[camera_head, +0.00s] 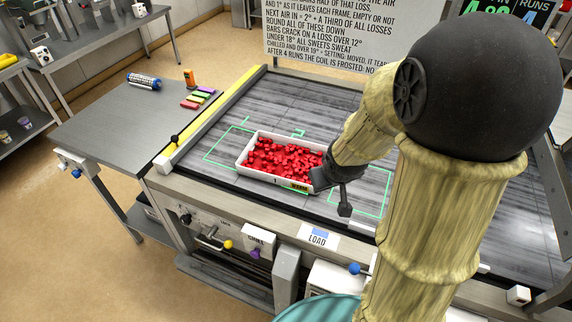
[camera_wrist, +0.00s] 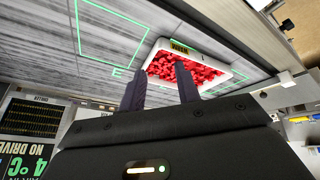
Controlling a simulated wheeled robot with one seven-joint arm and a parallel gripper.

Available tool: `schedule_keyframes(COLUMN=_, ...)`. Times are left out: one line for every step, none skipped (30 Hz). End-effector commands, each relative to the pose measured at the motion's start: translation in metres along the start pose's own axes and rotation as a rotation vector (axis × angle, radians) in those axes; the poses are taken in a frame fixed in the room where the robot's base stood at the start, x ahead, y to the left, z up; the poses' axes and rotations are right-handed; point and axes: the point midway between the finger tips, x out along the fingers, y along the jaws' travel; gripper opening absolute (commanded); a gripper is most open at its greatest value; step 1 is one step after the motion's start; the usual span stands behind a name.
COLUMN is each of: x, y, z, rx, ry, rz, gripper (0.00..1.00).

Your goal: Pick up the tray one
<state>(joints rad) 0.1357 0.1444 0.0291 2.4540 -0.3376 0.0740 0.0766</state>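A white tray (camera_head: 258,175) full of small red pieces sits on the grey slatted deck, over green marked outlines. A yellow label is on its near side, by the right corner. My gripper (camera_head: 333,196) is at the tray's right near corner in the head view. In the wrist view the fingers of my gripper (camera_wrist: 158,73) are spread apart with nothing held between them. The tray (camera_wrist: 208,92) lies beyond them there, its lower part partly covered by the right finger. Whether a finger touches the tray is unclear. My arm hides part of the deck.
A yellow bar (camera_head: 212,115) runs along the deck's left edge. A grey side table (camera_head: 110,122) holds a dark can (camera_head: 144,80), an orange item (camera_head: 190,78) and several coloured blocks. A sign (camera_head: 330,35) stands behind.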

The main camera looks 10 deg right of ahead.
Motion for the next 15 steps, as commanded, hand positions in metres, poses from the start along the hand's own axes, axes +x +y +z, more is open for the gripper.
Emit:
schedule_keyframes(x=0.017, y=0.011, z=-0.014, rx=-0.036, ry=0.051, rz=0.005, gripper=0.33)
schedule_keyframes(x=0.025, y=0.016, z=-0.023, rx=-0.062, ry=0.086, rz=0.003, gripper=0.33)
schedule_keyframes(x=0.034, y=0.022, z=-0.035, rx=-0.096, ry=0.132, rz=-0.003, gripper=0.33)
schedule_keyframes(x=0.041, y=0.026, z=-0.043, rx=-0.121, ry=0.165, rz=-0.011, gripper=0.33)
schedule_keyframes(x=0.047, y=0.029, z=-0.051, rx=-0.147, ry=0.199, rz=-0.021, gripper=0.33)
schedule_keyframes(x=0.056, y=0.033, z=-0.06, rx=-0.18, ry=0.241, rz=-0.039, gripper=0.33)
schedule_keyframes(x=0.062, y=0.036, z=-0.066, rx=-0.203, ry=0.273, rz=-0.055, gripper=0.33)
schedule_keyframes(x=0.068, y=0.037, z=-0.072, rx=-0.226, ry=0.303, rz=-0.073, gripper=0.33)
schedule_keyframes(x=0.076, y=0.039, z=-0.078, rx=-0.258, ry=0.343, rz=-0.102, gripper=0.33)
schedule_keyframes(x=0.082, y=0.041, z=-0.082, rx=-0.28, ry=0.372, rz=-0.125, gripper=0.33)
schedule_keyframes(x=0.087, y=0.041, z=-0.085, rx=-0.301, ry=0.399, rz=-0.152, gripper=0.33)
schedule_keyframes(x=0.094, y=0.042, z=-0.087, rx=-0.329, ry=0.435, rz=-0.19, gripper=0.33)
schedule_keyframes(x=0.099, y=0.042, z=-0.088, rx=-0.348, ry=0.461, rz=-0.222, gripper=0.33)
schedule_keyframes(x=0.103, y=0.043, z=-0.089, rx=-0.368, ry=0.486, rz=-0.254, gripper=0.33)
schedule_keyframes(x=0.108, y=0.042, z=-0.088, rx=-0.392, ry=0.518, rz=-0.301, gripper=0.33)
